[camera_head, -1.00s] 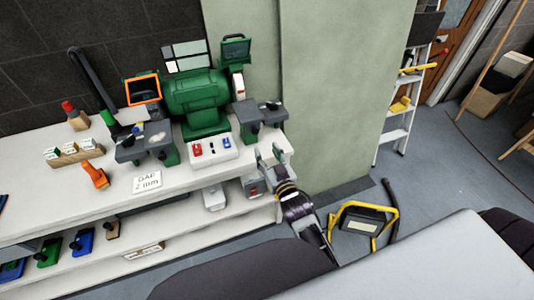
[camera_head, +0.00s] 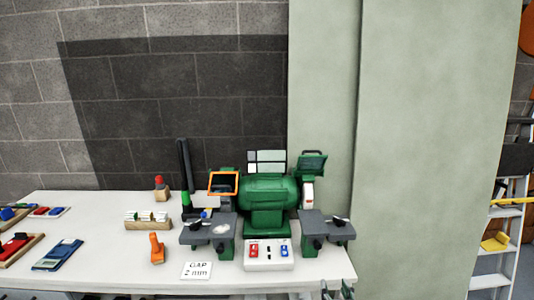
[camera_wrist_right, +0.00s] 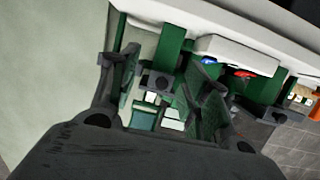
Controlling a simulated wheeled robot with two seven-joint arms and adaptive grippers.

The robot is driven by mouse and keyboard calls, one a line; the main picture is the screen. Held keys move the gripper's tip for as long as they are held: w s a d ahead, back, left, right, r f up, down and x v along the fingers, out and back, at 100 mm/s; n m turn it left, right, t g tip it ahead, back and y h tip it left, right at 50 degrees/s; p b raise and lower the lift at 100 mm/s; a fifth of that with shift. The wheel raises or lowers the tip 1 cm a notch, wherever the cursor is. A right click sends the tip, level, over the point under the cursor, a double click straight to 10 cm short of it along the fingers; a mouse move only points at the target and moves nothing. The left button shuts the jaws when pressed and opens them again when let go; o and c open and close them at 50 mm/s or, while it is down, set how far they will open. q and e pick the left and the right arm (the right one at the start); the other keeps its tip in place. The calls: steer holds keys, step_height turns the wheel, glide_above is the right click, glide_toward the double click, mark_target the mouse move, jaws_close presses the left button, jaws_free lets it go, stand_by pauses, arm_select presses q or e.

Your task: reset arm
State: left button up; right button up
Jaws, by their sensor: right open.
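My right gripper (camera_head: 336,290) shows only as fingertips at the bottom edge of the head view, by the front right corner of the workbench (camera_head: 130,277). In the right wrist view my right gripper (camera_wrist_right: 165,65) is open, its two dark fingers spread apart with nothing held between them. Parts of the green bench grinder (camera_head: 266,195) show beyond the fingers in the wrist view. The rest of my right arm is below the head picture. My left gripper is in neither view.
The grinder stands on the bench with grey tool rests and a switch box (camera_head: 268,256) in front. A "GAP 2 mm" card (camera_head: 197,271) and an orange tool (camera_head: 157,248) lie left. A pale green wall (camera_head: 430,150) and white ladder (camera_head: 497,255) are right.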

steer(key=s+d+f+n+g, duration=0.1)
steer(key=s+f+g, duration=0.2)
steer(key=s+g, duration=0.5)
steer(key=s+d+f+n+g, duration=0.1)
steer(key=s+f+g, duration=0.2)
steer(key=s, duration=0.8)
step_height(320, 180, down, 32)
steer(key=s+d+g, duration=0.1)
steer(key=s, duration=0.1)
steer(key=s+d+f, duration=0.3)
steer(key=s+f, duration=0.7)
steer(key=s+d+f+g, duration=0.1)
steer(key=s+d+f, duration=0.3)
steer(key=s+f, duration=0.6)
steer(key=shift+s+f, duration=0.3)
steer(key=shift+s, duration=0.35)
stand_by(1.6)
